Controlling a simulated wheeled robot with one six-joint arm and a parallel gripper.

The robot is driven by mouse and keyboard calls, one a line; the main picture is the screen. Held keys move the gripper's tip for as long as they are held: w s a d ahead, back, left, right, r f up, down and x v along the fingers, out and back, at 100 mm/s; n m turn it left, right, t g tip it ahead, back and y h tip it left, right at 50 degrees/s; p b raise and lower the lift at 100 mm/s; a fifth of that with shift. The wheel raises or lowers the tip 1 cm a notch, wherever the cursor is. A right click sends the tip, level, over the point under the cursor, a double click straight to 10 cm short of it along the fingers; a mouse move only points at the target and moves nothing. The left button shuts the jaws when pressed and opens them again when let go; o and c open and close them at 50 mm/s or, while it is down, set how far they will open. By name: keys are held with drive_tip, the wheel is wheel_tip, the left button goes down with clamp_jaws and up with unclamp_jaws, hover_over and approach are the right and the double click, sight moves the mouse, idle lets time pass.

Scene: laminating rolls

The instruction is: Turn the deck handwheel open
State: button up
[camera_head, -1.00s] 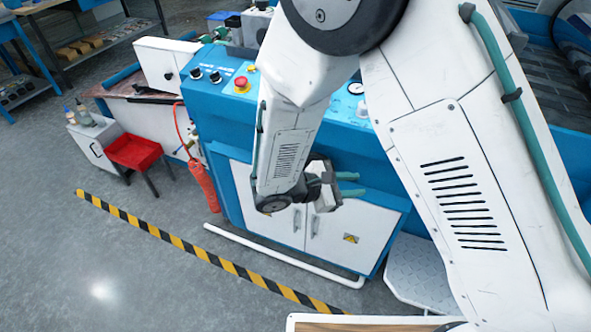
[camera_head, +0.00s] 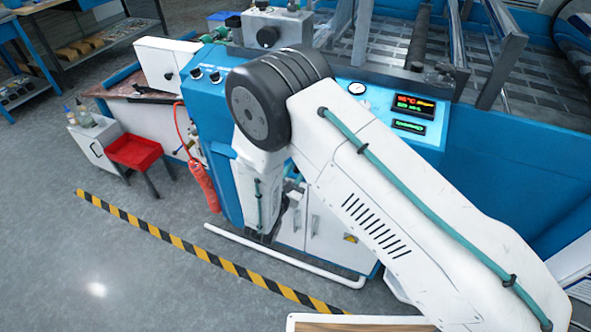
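I cannot make out the deck handwheel for certain. My arm covers much of the machine's front panel. My gripper (camera_head: 291,178) shows only in part behind my arm, low in front of the machine's white cabinet doors. Its fingertips are too small and covered to tell whether they are open. It is well below the machine's top and apart from the knob.
A gauge (camera_head: 357,88) and a lit red display (camera_head: 414,105) are on the panel. A striped floor line (camera_head: 190,248) and white rail (camera_head: 285,262) run in front.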

drive_tip(key=shift+w+d, duration=0.3)
drive_tip(key=shift+w, duration=0.35)
clamp_jaws()
drive_tip(key=shift+a+f, duration=0.1)
